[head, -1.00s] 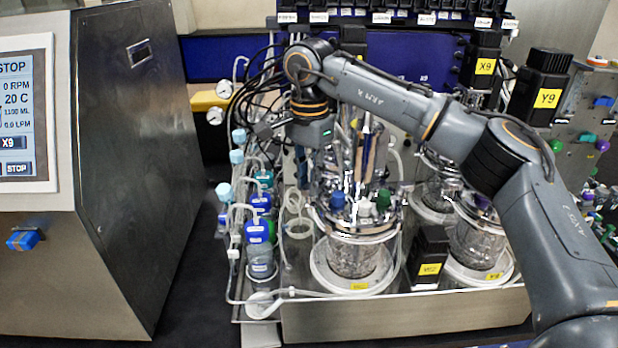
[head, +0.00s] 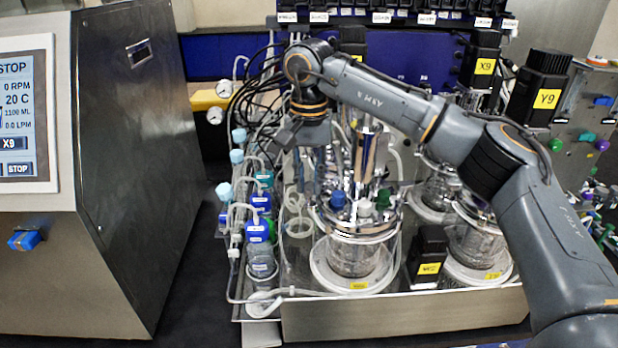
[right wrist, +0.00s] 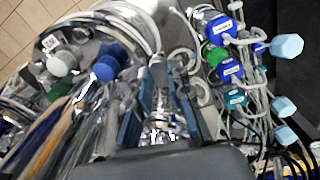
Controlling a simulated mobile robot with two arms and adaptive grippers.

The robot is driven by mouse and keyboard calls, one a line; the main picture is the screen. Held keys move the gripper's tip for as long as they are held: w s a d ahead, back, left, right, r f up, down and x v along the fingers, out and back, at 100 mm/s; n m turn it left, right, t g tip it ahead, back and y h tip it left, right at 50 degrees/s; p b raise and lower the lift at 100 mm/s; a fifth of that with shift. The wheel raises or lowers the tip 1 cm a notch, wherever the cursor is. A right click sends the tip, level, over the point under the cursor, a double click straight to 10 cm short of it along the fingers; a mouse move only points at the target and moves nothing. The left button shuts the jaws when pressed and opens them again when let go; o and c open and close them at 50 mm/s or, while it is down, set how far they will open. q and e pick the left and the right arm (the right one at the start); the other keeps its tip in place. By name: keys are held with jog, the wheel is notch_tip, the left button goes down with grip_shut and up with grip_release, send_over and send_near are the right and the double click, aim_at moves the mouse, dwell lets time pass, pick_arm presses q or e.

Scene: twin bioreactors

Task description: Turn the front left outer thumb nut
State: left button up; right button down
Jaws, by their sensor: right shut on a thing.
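The front left glass vessel (head: 355,260) stands in a white ring, with a shiny metal head plate (head: 362,230) carrying blue, white and green caps. My right gripper (head: 307,190) points down at the left edge of that head plate. In the right wrist view its two blue-grey fingers (right wrist: 160,112) are closed in on a small shiny metal part between them, at the place of the front left outer thumb nut. The nut itself is mostly hidden by the fingers and cannot be made out clearly. My left gripper is not in view.
Blue-capped bottles (head: 258,235) and tubing stand close to the left of my right gripper. A black block (head: 428,255) and another vessel (head: 475,240) stand to the right. A control cabinet (head: 140,170) is at the left, with a dark gap before the bench.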

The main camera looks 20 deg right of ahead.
aim_at(309, 185)
dwell(0.4)
jog(key=c, duration=1.2)
grip_release()
notch_tip(309, 185, up, 12)
jog(key=shift+r, duration=0.1)
